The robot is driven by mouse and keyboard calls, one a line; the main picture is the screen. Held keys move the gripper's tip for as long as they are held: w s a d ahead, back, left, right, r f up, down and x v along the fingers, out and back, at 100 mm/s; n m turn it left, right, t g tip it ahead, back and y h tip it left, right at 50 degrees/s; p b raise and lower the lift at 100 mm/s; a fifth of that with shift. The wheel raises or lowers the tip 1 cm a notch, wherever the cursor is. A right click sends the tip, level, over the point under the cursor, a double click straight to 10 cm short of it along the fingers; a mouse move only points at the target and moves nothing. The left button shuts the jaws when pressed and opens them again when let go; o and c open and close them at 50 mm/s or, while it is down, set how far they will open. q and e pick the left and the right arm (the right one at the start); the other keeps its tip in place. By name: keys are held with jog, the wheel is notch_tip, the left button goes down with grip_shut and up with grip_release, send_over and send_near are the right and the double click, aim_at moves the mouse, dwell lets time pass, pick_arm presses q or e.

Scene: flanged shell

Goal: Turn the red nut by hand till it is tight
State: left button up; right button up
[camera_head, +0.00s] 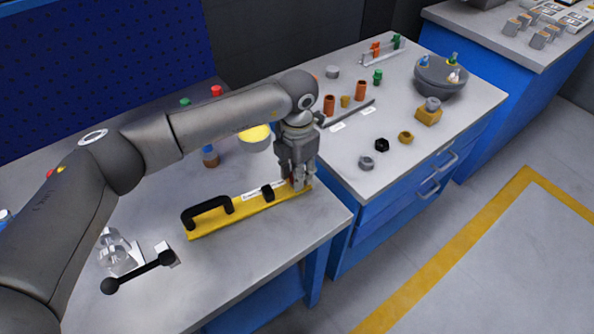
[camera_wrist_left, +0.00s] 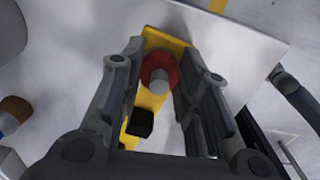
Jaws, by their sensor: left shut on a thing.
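The red nut (camera_wrist_left: 150,66) is a round red ring around a grey stud end (camera_wrist_left: 158,82), near the end of a yellow bar (camera_wrist_left: 150,104) in the left wrist view. My left gripper (camera_wrist_left: 162,78) points down over it, one finger on each side, shut on the nut. In the head view the yellow bar (camera_head: 226,226) lies on the left bench with a black handle (camera_head: 207,209) and a white label. My left gripper (camera_head: 298,184) is at its right end and hides most of the nut. My right gripper is not in view.
The grey bench top (camera_head: 250,262) is clear in front of the bar. A black-knobbed clamp (camera_head: 138,272) stands at left. A bowl with yellow contents (camera_head: 255,137) and a small bottle (camera_head: 210,156) are behind. Loose nuts (camera_head: 382,145) lie on the right bench near a grey bowl (camera_head: 440,78).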

pick_arm(q)
jog(key=shift+r, duration=0.1)
dwell(0.4)
jog(key=o, duration=1)
notch_tip(320, 180, up, 12)
